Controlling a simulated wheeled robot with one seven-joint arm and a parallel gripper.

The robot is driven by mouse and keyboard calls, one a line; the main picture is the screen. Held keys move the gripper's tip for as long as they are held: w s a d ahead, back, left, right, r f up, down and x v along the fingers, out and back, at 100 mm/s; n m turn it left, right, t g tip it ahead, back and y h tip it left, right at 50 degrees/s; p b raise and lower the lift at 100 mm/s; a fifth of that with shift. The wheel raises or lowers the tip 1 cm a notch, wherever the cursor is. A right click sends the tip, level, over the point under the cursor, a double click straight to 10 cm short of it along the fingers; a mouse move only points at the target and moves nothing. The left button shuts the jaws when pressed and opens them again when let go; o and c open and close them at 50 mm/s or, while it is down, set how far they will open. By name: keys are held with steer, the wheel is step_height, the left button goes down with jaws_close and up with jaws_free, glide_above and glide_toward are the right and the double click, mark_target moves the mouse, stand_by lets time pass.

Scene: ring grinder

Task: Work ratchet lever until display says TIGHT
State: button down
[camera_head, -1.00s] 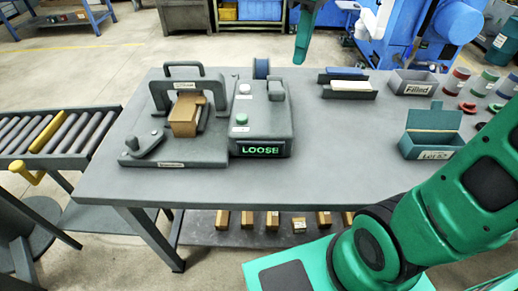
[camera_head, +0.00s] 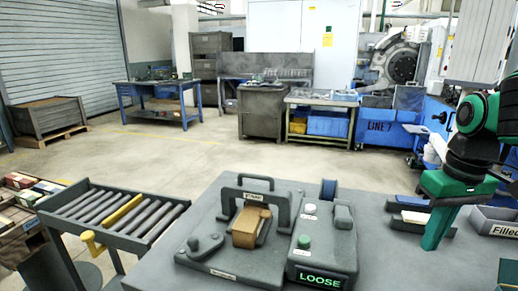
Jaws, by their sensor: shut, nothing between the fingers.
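The ratchet lever (camera_head: 203,244) is a short grey handle on a round pivot at the front left of the grey strapping fixture (camera_head: 215,272). A brown box (camera_head: 250,228) sits on the fixture under a grey arch (camera_head: 254,201). The display (camera_head: 319,280) on the grey control box right of it reads LOOSE in green. My green gripper (camera_head: 432,242) hangs fingers down over the right part of the table, well to the right of the lever and touching nothing that I can see. It looks shut and empty.
A white knob (camera_head: 310,209) and a green button (camera_head: 304,241) top the control box, with a blue spool (camera_head: 328,190) behind. Bins (camera_head: 495,221) stand at right, near my gripper. A roller conveyor (camera_head: 115,213) adjoins the table's left side.

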steer(key=s+d+f+m, duration=0.5)
steer(key=s+f+m, duration=0.2)
steer(key=s, duration=0.5)
steer(key=shift+d+f, duration=0.15)
steer(key=shift+f, duration=0.35)
steer(key=shift+g, duration=0.3)
